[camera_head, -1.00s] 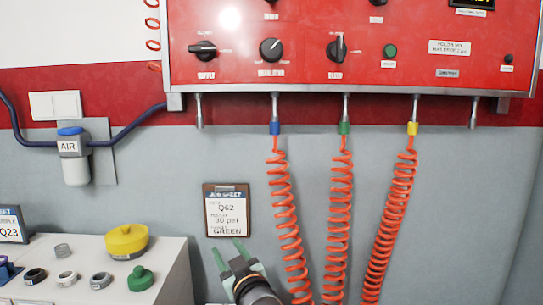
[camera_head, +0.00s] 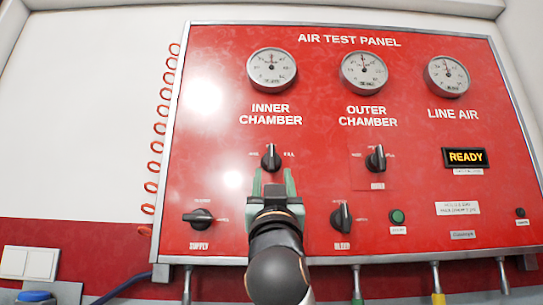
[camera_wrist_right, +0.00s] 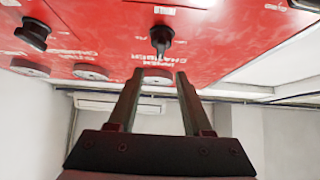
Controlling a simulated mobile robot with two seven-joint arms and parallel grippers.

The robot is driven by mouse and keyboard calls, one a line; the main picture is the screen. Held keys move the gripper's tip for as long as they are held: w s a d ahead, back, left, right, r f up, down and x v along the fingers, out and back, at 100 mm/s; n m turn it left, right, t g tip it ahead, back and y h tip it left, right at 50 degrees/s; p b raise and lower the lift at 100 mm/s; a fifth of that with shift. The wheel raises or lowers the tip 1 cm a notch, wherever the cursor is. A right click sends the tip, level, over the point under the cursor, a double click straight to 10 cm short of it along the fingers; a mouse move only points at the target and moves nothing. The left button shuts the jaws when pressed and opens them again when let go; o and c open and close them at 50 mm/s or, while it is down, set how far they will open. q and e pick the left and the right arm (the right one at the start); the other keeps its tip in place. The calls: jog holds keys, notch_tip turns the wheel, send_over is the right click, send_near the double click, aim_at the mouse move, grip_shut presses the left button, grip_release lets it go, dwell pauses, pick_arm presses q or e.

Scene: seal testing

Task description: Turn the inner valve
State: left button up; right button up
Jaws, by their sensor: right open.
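The inner valve is a black knob (camera_head: 271,158) under the INNER CHAMBER label on the red air test panel (camera_head: 310,130). Its handle stands about upright, with FILL printed at its right. My right gripper (camera_head: 273,178) is just below it in the head view, with open, empty green fingers. In the right wrist view the panel appears upside down. The inner valve knob (camera_wrist_right: 161,38) lies beyond the open fingertips (camera_wrist_right: 159,75), not between them. I cannot see any contact. My left gripper is not in view.
The outer chamber knob (camera_head: 376,158) is to the right. The supply knob (camera_head: 201,218) and bleed knob (camera_head: 342,217) sit lower, either side of my right arm. The display (camera_head: 465,157) reads READY. A green button (camera_head: 397,216) is right of the bleed knob.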

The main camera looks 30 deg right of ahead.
aim_at(272, 152)
jog(key=p+x, duration=0.5)
jog(key=x, duration=0.5)
jog(key=shift+w+d+r, duration=0.1)
jog(key=shift+r, duration=0.3)
jog(key=shift+w+d+r+p, duration=0.2)
jog(key=shift+w+r+p, duration=0.2)
jog(key=shift+w, duration=0.1)
jog(key=shift+f, duration=0.1)
jog(key=c, duration=0.8)
jog(key=shift+f, duration=0.1)
